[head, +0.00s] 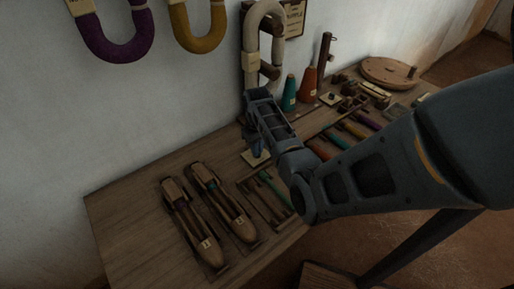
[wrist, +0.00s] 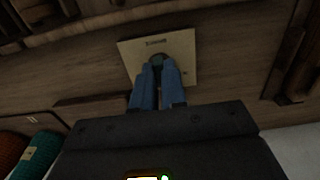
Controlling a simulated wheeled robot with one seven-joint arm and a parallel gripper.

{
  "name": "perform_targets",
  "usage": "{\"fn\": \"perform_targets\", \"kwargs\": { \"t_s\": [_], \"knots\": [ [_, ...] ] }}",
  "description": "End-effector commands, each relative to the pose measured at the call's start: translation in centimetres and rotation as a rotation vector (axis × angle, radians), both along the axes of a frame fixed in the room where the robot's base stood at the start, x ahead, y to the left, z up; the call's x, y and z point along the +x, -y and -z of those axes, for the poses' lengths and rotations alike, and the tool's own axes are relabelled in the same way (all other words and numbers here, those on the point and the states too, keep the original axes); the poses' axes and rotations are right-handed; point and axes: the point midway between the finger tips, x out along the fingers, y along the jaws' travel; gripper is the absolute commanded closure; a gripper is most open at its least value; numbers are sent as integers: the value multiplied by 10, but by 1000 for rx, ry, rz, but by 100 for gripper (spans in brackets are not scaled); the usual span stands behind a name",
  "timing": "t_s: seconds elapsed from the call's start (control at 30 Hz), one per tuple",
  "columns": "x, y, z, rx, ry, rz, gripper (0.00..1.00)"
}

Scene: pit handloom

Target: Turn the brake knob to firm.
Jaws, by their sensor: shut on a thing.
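The brake knob (wrist: 158,59) is a small dark round knob on a pale square plate (wrist: 184,45). The plate lies on the wooden bench and also shows in the head view (head: 250,160), below my gripper. My gripper (wrist: 158,66) points down at the plate, and its two blue fingers are shut on the knob. In the head view my gripper (head: 257,147) hides the knob. A small dark mark or label sits on the plate beyond the knob, too small to read. Which way the knob points cannot be told.
Two wooden shuttles (head: 185,222) (head: 224,203) lie at the bench's front left. A rack with a green bobbin (head: 275,190) is right of them. Teal (head: 290,92) and orange (head: 308,85) cones stand behind. Yarn hanks (head: 197,40) hang on the wall. The bench's left end is clear.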

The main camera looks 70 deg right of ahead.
Motion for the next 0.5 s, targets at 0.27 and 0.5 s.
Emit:
{"fn": "perform_targets", "kwargs": {
  "t_s": [0.27,0.5],
  "knots": [
    [0,0,-1,0,0,16,100],
    [1,0,-2,1,1,118,100]
  ]
}}
